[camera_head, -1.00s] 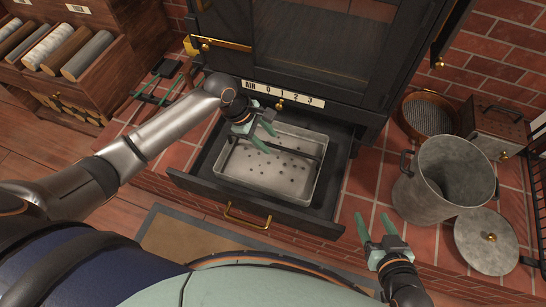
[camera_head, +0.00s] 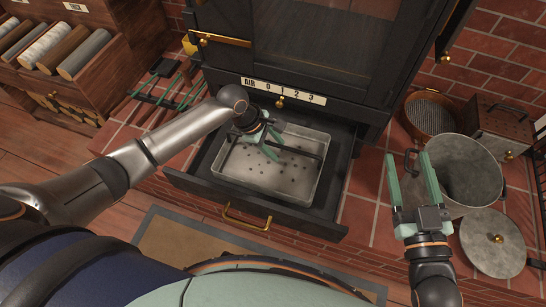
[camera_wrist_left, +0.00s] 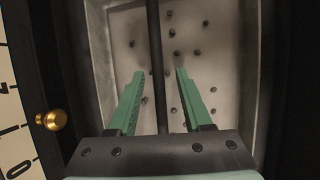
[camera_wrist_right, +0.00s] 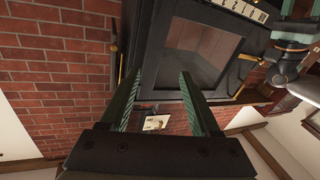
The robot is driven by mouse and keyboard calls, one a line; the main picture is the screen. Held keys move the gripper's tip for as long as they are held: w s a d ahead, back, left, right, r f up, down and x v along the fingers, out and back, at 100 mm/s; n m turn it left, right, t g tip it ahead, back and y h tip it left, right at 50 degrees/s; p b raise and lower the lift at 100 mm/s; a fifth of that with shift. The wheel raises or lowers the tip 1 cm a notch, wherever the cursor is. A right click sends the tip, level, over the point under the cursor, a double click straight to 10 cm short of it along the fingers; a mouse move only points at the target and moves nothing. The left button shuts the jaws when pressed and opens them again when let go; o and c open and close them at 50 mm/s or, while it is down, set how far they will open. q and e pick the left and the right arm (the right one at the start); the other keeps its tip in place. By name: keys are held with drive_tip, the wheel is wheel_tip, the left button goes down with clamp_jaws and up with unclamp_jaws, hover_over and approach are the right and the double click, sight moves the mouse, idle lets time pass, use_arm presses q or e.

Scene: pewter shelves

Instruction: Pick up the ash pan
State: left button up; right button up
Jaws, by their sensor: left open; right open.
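The ash pan (camera_head: 262,178) is a grey metal tray with dark specks inside and a dark bar handle (camera_head: 296,151) across its top. It sits in the pulled-out drawer (camera_head: 190,182) under the stove. My left gripper (camera_head: 270,145) is open over the pan. In the left wrist view its fingers (camera_wrist_left: 158,95) point down on either side of the dark bar, which runs between them; I cannot tell whether they touch it. My right gripper (camera_head: 408,180) is open and empty, raised right of the drawer, in front of the ash bucket. Its fingers also show in the right wrist view (camera_wrist_right: 163,100).
The black stove (camera_head: 300,60) stands behind the drawer. A metal bucket (camera_head: 470,180), a round lid (camera_head: 492,243) and a sieve (camera_head: 431,114) stand on the brick hearth at right. Fire tools (camera_head: 165,88) lie at left. Brick between drawer and bucket is clear.

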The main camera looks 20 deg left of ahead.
use_arm(q)
drive_tip(key=shift+x, duration=0.8)
use_arm(e)
drive_tip(key=shift+n+t+y, duration=0.5)
drive_tip(key=shift+t+y, duration=0.2)
drive_tip(key=shift+t, duration=0.1)
drive_tip(key=r, duration=0.4)
drive_tip(key=shift+s+a+r, duration=0.15)
drive_tip(key=shift+s+r, duration=0.05)
drive_tip(key=shift+r, duration=0.05)
use_arm(q)
drive_tip(key=shift+c, duration=0.2)
clamp_jaws()
drive_tip(key=shift+r, duration=0.1)
use_arm(e)
drive_tip(key=shift+f, duration=0.15)
